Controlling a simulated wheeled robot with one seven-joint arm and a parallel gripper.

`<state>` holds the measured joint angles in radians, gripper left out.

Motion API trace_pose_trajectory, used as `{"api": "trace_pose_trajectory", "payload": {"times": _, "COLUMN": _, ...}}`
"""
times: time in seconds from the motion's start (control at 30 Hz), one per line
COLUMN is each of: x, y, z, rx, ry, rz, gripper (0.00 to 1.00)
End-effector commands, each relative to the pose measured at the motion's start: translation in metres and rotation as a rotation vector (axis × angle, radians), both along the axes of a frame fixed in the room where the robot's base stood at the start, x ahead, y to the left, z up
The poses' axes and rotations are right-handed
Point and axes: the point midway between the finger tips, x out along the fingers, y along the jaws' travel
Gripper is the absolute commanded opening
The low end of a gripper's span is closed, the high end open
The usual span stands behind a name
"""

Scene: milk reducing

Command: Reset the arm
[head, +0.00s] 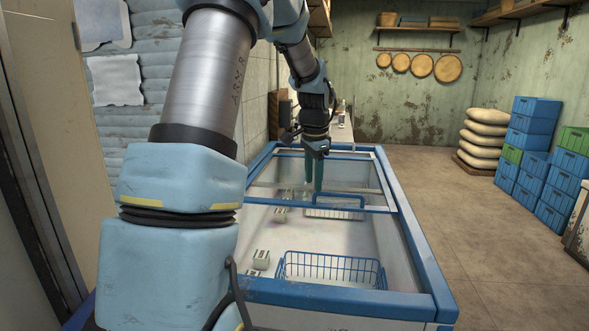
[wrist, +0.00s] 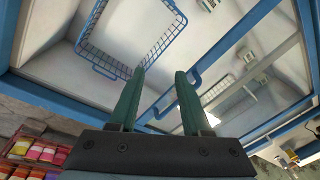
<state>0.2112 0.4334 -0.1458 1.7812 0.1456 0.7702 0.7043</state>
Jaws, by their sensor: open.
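My gripper (head: 314,172) hangs from my arm above the chest freezer (head: 424,262), fingers pointing down. In the wrist view, my gripper (wrist: 159,78) shows two green fingers spread apart with nothing between them. A blue wire basket (head: 330,268) is inside the near end of the freezer; it also shows in the wrist view (wrist: 98,50). Small cartons stand in the freezer: one (head: 261,259) left of the near basket and another (head: 281,214) farther back. A second basket (head: 336,211) lies beyond, close under my gripper. My arm hides part of the freezer's left side.
Blue crates (head: 532,125) and stacked sacks (head: 484,138) stand at the right. A counter (head: 341,132) is behind the freezer. The floor right of the freezer is clear. Colourful packages (wrist: 36,150) show at the lower left of the wrist view.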

Motion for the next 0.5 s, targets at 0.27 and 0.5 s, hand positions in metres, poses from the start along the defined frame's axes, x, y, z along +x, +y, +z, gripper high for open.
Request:
{"api": "trace_pose_trajectory", "payload": {"times": 0.27, "x": -0.133, "y": 0.094, "z": -0.026, "rx": -0.096, "ry": 0.029, "rz": 0.625, "gripper": 0.48}}
{"api": "trace_pose_trajectory", "payload": {"times": 0.5, "x": -0.212, "y": 0.129, "z": -0.045, "rx": -0.152, "ry": 0.043, "rz": 0.971, "gripper": 0.48}}
